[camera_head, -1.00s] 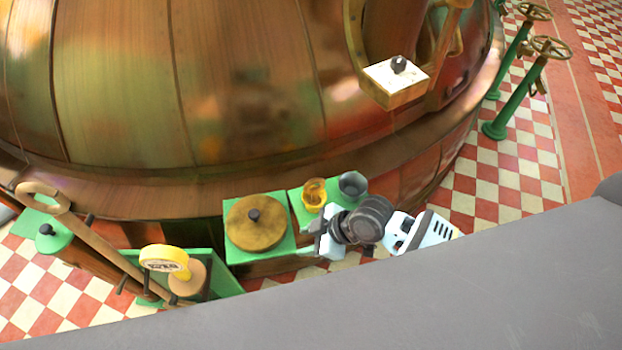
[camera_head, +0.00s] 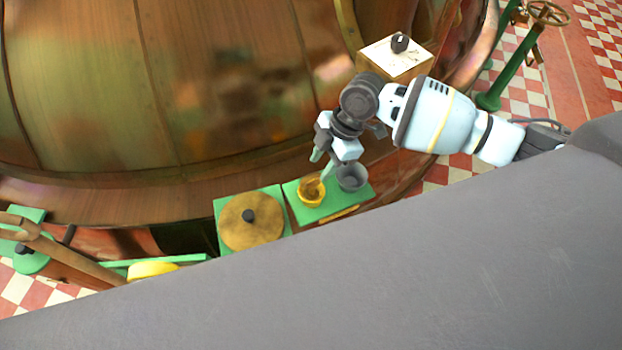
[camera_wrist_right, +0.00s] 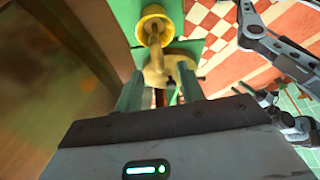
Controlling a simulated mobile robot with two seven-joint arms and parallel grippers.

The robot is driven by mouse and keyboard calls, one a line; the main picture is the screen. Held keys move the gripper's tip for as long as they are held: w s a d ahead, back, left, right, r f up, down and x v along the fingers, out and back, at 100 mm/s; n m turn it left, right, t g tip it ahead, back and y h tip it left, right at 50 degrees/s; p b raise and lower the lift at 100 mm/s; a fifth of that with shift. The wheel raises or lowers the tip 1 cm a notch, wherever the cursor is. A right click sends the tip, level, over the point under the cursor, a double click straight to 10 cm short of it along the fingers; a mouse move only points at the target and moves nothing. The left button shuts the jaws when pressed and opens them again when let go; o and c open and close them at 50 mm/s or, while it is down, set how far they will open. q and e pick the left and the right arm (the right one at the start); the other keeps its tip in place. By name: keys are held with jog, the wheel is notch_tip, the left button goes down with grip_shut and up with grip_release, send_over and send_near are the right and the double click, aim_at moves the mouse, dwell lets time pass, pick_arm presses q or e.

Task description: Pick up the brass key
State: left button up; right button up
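A brass-coloured piece (camera_wrist_right: 160,66), which looks like the brass key, shows in the right wrist view between and just beyond the fingers. A narrow part of it runs up to a yellow cup (camera_wrist_right: 146,32); I cannot tell whether it stands in the cup or behind it. In the head view the yellow cup (camera_head: 311,192) stands on a green-topped stand (camera_head: 341,203), and no key shows clearly. My right gripper (camera_head: 324,165) is just above this cup, fingers pointing down. In the wrist view its green fingers (camera_wrist_right: 160,88) are apart. My left gripper does not show clearly.
A dark grey cup (camera_head: 352,180) stands right beside the yellow one. A round brass lid (camera_head: 250,224) with a dark knob lies left on another green top. The copper kettle (camera_head: 220,80) rises close behind. A box with a knob (camera_head: 397,60) sits near my right arm.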

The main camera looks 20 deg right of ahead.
aim_at(312, 174)
jog(key=shift+x, duration=1.1)
jog(key=shift+w+a+f, duration=0.1)
jog(key=shift+a+f, duration=0.1)
jog(key=shift+f, duration=0.1)
jog(key=shift+x, duration=2.25)
jog(key=shift+a+r, duration=0.1)
jog(key=shift+a, duration=0.05)
grip_shut()
